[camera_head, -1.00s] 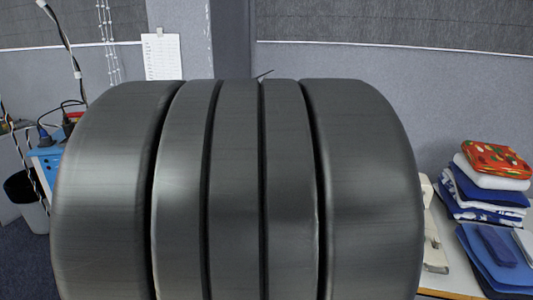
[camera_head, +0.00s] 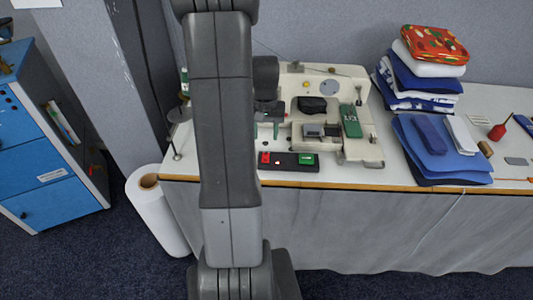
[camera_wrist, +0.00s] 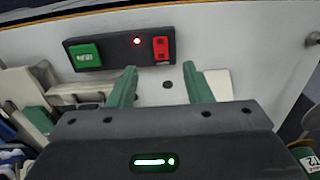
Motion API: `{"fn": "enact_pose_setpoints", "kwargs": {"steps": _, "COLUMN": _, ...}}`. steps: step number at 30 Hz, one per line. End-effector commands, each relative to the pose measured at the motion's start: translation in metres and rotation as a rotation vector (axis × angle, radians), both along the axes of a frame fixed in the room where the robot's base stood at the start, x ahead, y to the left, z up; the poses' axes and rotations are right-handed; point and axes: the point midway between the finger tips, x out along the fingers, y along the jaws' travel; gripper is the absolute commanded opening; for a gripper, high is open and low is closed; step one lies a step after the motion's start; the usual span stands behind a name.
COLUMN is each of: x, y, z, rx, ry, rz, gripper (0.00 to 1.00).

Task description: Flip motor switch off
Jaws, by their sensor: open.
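The motor switch is a black box (camera_head: 286,167) at the table's front edge, with a red button (camera_head: 265,157) on the left and a green button (camera_head: 305,160) on the right. In the wrist view the box (camera_wrist: 112,53) appears turned around, with the green button (camera_wrist: 85,56) left, a lit red lamp (camera_wrist: 137,41) in the middle and the red button (camera_wrist: 161,48) right. My gripper (camera_wrist: 162,80) is open and empty, its green fingers apart. The red button lies beyond the fingertips, roughly in line with the gap. My arm partly hides the gripper (camera_head: 266,131) in the head view.
A cream sewing machine (camera_head: 362,148) stands behind and right of the switch. Folded cloths (camera_head: 420,75) are stacked farther right. A white roll (camera_head: 158,215) stands on the floor left of the table, near a blue cabinet (camera_head: 35,130).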

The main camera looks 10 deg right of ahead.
Motion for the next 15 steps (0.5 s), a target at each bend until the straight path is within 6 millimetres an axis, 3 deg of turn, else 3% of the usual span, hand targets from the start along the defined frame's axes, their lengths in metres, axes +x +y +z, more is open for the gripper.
{"fn": "enact_pose_setpoints", "kwargs": {"steps": 6, "x": -0.001, "y": 0.0, "z": -0.043, "rx": 0.001, "ry": 0.006, "rz": 0.0, "gripper": 0.45}}
{"fn": "enact_pose_setpoints", "kwargs": {"steps": 15, "x": -0.001, "y": 0.0, "z": -0.089, "rx": 0.001, "ry": 0.003, "rz": 0.0, "gripper": 0.45}}
